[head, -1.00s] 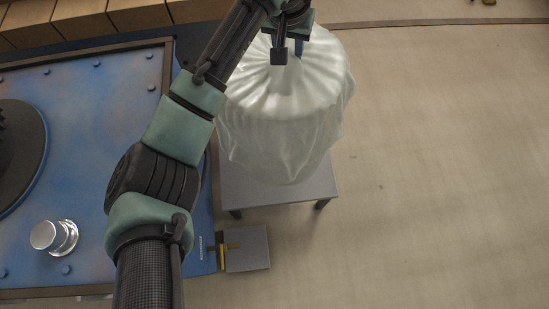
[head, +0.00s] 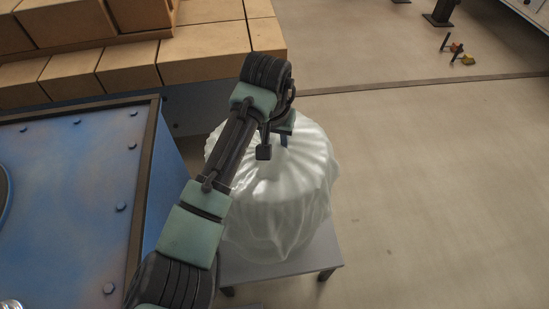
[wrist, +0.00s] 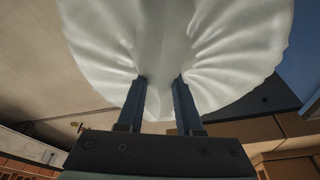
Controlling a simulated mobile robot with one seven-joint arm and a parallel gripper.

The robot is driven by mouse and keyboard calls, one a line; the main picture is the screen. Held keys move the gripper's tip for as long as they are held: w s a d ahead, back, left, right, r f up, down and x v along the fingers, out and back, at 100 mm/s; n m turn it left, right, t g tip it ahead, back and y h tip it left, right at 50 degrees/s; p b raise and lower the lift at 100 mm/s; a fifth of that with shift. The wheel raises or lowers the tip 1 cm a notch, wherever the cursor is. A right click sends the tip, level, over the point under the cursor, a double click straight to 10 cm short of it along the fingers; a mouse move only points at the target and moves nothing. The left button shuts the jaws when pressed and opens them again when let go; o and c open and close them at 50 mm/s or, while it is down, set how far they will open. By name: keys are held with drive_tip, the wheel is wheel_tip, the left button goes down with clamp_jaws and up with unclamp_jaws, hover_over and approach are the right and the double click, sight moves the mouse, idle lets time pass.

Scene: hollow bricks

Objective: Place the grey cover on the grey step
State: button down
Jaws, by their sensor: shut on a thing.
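The cover (head: 285,200) is a pale grey-white, pleated, dome-shaped cloth, gathered at its top. It hangs upright over the grey step (head: 262,271), a low flat-topped stool with dark legs. The cover hides most of the step's top; I cannot tell whether its lower edge touches. My gripper (head: 282,142) is at the top of the cover, shut on the gathered cloth. In the wrist view both blue fingers of my gripper (wrist: 160,82) pinch the cloth of the cover (wrist: 215,50), which fills the upper middle.
A blue riveted machine table (head: 75,200) with a raised edge stands left of the step. Stacked tan bricks (head: 190,60) lie behind it. The floor (head: 430,200) to the right is clear. Small objects (head: 458,55) lie on the floor at the far right.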

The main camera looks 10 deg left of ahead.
drive_tip(key=shift+f+b, duration=0.45)
drive_tip(key=shift+f, duration=1.55)
drive_tip(key=c, duration=0.6)
unclamp_jaws()
drive_tip(key=shift+o, duration=0.2)
drive_tip(key=p+v, duration=0.3)
drive_tip(key=v, duration=0.9)
